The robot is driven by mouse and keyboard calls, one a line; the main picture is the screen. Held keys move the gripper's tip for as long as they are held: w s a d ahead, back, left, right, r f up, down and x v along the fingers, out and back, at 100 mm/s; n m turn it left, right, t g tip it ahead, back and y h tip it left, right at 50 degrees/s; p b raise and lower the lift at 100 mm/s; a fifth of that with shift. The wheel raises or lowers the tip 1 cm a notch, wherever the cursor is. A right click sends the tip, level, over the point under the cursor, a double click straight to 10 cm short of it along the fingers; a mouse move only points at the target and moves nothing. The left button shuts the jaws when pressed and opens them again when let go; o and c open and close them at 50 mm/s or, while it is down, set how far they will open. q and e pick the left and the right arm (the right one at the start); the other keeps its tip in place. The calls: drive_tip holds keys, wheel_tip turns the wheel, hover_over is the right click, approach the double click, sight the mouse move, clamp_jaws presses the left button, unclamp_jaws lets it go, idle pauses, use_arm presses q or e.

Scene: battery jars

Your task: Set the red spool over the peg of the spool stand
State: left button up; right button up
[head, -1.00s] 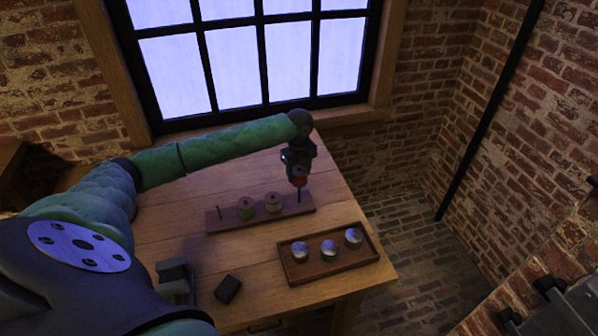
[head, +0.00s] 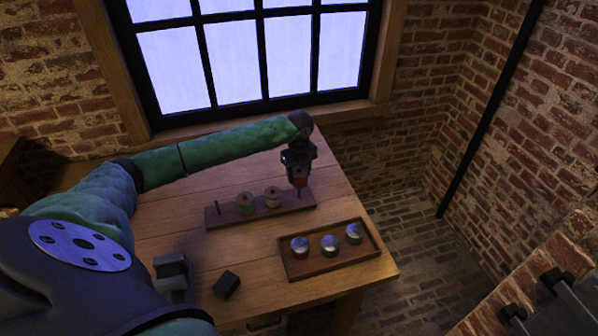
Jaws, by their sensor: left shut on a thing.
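My left gripper (head: 299,173) is shut on the red spool (head: 299,182) at the right end of the spool stand (head: 230,216). The stand is a long dark wooden bar with upright pegs. Its right peg (head: 299,195) shows just below the red spool. The spool looks in line with this peg, but I cannot tell whether the peg tip is inside its hole. A green spool (head: 246,204) and a tan spool (head: 273,197) sit on the stand. The left peg (head: 217,208) is bare. My right gripper is not in view.
A wooden tray (head: 296,274) with 3 silver-lidded jars (head: 330,244) stands in front of the stand. A black block (head: 227,285) and a grey fixture (head: 172,272) are at the front left of the wooden table (head: 180,235). A window is behind.

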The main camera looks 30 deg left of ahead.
use_arm(q)
drive_tip(key=shift+f, duration=1.25)
drive_tip(key=shift+f+b, duration=0.3)
drive_tip(key=shift+f, duration=1.15)
drive_tip(key=shift+f+b, duration=0.3)
drive_tip(key=shift+f, duration=0.7)
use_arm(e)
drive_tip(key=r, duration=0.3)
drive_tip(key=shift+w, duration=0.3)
